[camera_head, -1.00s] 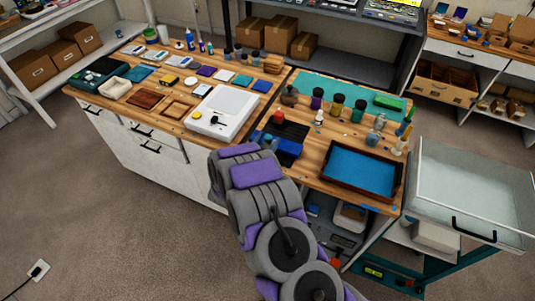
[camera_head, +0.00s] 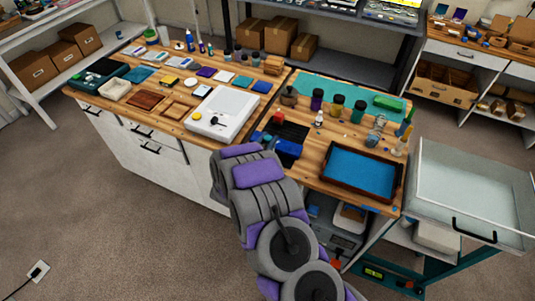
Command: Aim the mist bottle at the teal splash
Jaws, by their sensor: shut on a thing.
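My gripper is not visible; my grey and purple arm rises from the bottom and covers the area before the bench's middle. A pale, translucent bottle (camera_head: 378,126), possibly the mist bottle, stands at the right side of the bench, behind the tray. I cannot tell whether it is a sprayer. No teal splash can be made out clearly. Small blue marks (camera_head: 371,207) show at the bench's front edge, below the tray. A dark wooden tray (camera_head: 331,183) with a blue inside lies at the front right.
A teal mat (camera_head: 322,84) with dark jars and a green block (camera_head: 389,102) lies behind the tray. A white flat device (camera_head: 235,100) sits mid-bench. A clear-topped cart (camera_head: 470,185) stands right of the bench.

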